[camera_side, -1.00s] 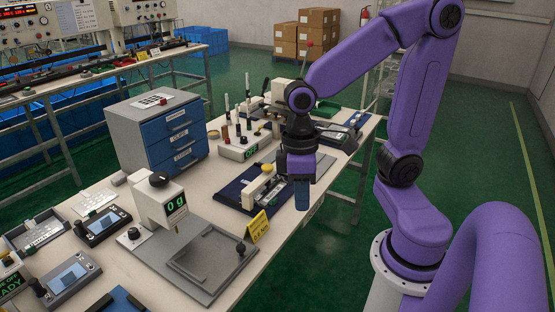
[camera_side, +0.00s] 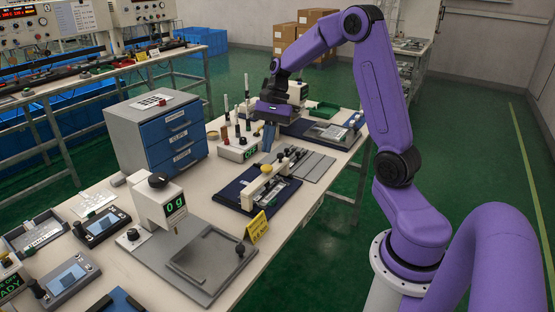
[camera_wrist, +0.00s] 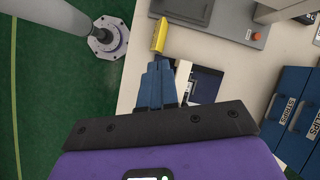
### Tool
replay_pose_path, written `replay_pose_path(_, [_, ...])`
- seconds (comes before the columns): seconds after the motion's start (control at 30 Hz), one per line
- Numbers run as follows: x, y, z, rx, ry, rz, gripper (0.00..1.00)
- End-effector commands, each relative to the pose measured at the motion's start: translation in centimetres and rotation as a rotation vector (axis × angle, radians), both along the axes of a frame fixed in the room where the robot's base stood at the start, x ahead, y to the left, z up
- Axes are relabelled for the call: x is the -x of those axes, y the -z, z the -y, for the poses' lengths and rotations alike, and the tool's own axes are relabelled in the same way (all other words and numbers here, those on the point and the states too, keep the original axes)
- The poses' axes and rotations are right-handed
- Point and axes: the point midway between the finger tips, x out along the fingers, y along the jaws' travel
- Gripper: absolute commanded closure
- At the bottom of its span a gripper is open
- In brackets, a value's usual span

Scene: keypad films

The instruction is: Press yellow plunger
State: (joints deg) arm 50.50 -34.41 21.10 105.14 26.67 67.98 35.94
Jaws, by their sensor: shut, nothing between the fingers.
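The yellow plunger (camera_side: 266,168) shows as a small round yellow cap on a pale fixture with a dark blue base (camera_side: 232,196), in the middle of the bench. My gripper (camera_side: 268,149) is shut and empty. In the side view it is above and behind the plunger, with its blue fingers pointing down; I see no contact. In the wrist view the shut fingers (camera_wrist: 158,70) cover part of the view beside the blue and white fixture (camera_wrist: 208,82). I cannot make out the yellow cap there; it may be hidden.
A yellow sign (camera_side: 256,226) stands in front of the fixture and shows in the wrist view (camera_wrist: 160,35). A keyed device (camera_side: 238,149) with upright posts stands near the fingers.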

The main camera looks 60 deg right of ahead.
Motion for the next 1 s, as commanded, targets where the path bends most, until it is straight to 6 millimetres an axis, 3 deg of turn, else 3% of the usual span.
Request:
replay_pose_path(0.03, [-0.6,0.3,1.9,-0.017,0.085,-0.016,1.00])
replay_pose_path(0.2, [-1.6,0.9,7.6,-0.083,0.347,-0.061,1.00])
replay_pose_path(0.5, [-1.2,2.0,16.9,-0.197,0.728,-0.112,1.00])
replay_pose_path(0.7, [-0.5,2.3,19.6,-0.237,0.838,-0.125,1.00])
replay_pose_path(1.0, [-0.4,2.3,20.0,-0.242,0.854,-0.126,1.00])
